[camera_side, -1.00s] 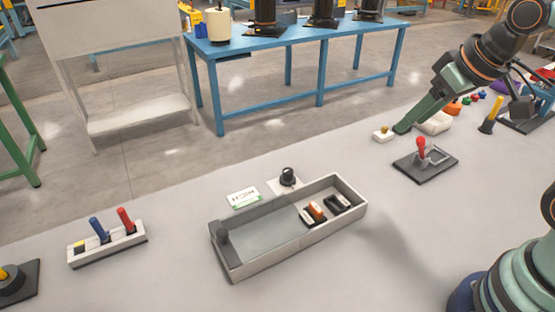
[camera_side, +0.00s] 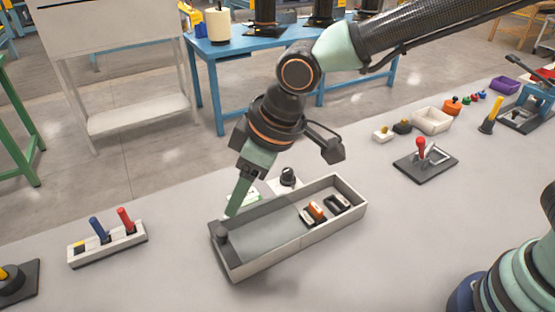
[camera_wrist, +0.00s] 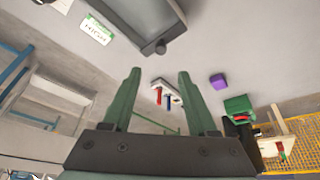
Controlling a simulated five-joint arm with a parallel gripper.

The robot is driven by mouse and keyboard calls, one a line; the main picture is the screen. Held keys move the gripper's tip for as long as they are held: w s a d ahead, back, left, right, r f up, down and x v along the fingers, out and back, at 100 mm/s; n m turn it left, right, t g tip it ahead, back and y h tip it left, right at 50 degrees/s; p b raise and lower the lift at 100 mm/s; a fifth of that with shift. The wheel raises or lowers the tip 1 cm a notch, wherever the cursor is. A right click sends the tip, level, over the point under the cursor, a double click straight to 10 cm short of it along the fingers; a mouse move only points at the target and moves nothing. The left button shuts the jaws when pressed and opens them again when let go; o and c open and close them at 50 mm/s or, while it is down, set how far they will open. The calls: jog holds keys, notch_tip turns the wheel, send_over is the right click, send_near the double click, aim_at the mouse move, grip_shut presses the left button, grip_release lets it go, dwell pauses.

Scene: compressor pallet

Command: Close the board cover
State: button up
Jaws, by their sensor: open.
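The board is a long pale grey box (camera_side: 352,186) on the table. The right end is uncovered and shows an orange and black switch (camera_side: 314,211) and a black part (camera_side: 338,203). My gripper (camera_side: 232,213) is just above and behind the knob, pointing down. In the wrist view my gripper (camera_wrist: 158,75) is open and empty, and the knob (camera_wrist: 160,47) is apart from the fingers.
A black dial (camera_side: 287,177) and a label card stand behind the box, the card partly hidden by my gripper. A block with red and blue levers (camera_side: 108,240) is to the left. A red-handled clamp (camera_side: 421,150) is to the right. Table in front is clear.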

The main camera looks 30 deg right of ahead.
aim_at(222, 231)
jog(key=x, duration=1.1)
jog(key=shift+a+f, duration=0.1)
jog(key=shift+f, duration=0.25)
grip_shut()
dwell(1.0)
